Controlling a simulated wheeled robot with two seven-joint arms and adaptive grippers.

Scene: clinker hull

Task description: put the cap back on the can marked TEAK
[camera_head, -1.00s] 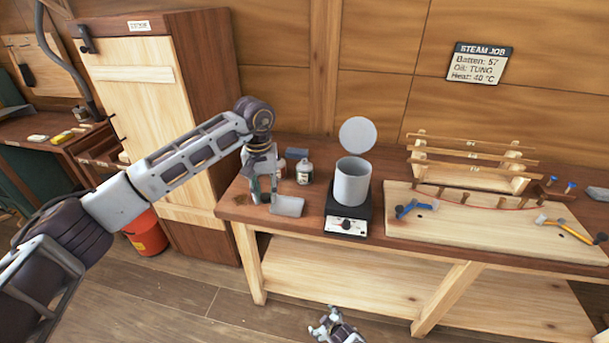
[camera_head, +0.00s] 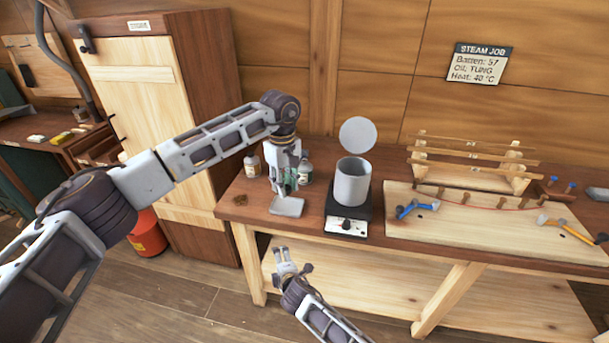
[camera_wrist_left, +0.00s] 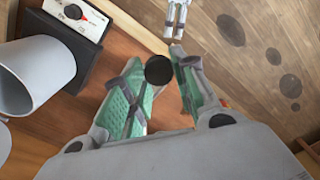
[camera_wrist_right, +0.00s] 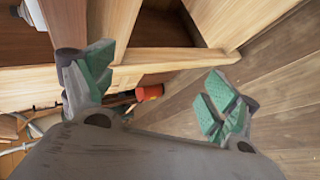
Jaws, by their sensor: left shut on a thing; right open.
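My left gripper (camera_head: 287,186) is shut on a round black cap (camera_wrist_left: 159,69), which shows between its fingertips in the left wrist view. It is over the left end of the bench, just behind the grey tray (camera_head: 287,207). A small can or bottle with a pale label (camera_head: 253,165) stands left of the gripper. Another with a white label (camera_head: 305,173) stands right of it, partly covered. I cannot read either label, so I cannot tell which is TEAK. My right gripper (camera_head: 290,261) is open and empty, low in front of the bench; its spread fingers show in the right wrist view (camera_wrist_right: 152,75).
A grey pot (camera_head: 352,182) stands on a black hot plate (camera_head: 346,222) right of the left gripper, with a round grey lid (camera_head: 357,134) raised behind it. A pale board (camera_head: 470,225) with tools lies further right. A brown patch (camera_head: 243,200) marks the bench's left end.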

